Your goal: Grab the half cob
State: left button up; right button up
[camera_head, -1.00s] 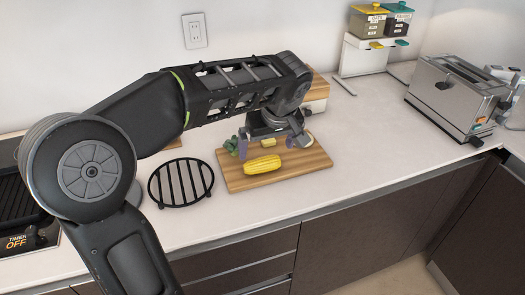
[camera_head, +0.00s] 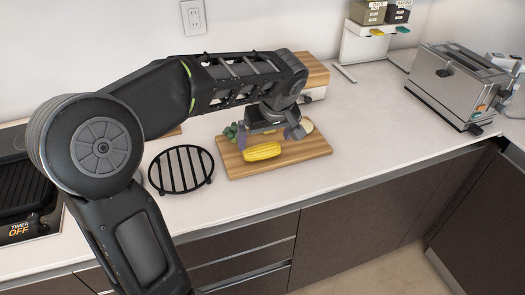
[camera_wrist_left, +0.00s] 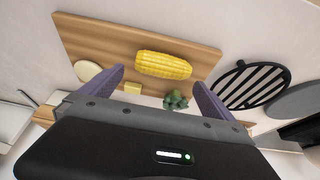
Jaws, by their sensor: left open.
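The half cob (camera_head: 262,151) is a yellow piece of corn lying on its side on a wooden cutting board (camera_head: 300,153). In the left wrist view the cob (camera_wrist_left: 163,65) lies ahead of and between the two fingertips, with nothing touching it. My left gripper (camera_head: 270,138) is open and empty above the board, just behind the cob in the head view. In the left wrist view its purple-grey fingers (camera_wrist_left: 158,77) are spread wide. My right gripper is in neither view.
A black round rack (camera_head: 181,169) is left of the board, a toaster (camera_head: 460,85) far right. The counter right of the board is clear.

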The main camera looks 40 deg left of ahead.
aim_at(263, 146)
pick_arm(q)
jog(key=p+x, duration=0.1)
jog(key=x, duration=0.4)
jog(key=shift+s, duration=0.15)
dwell(0.3)
jog(key=c, duration=1.5)
jog(key=shift+o, duration=0.2)
notch_tip(263, 146, up, 10)
jog(key=shift+b, duration=0.3)
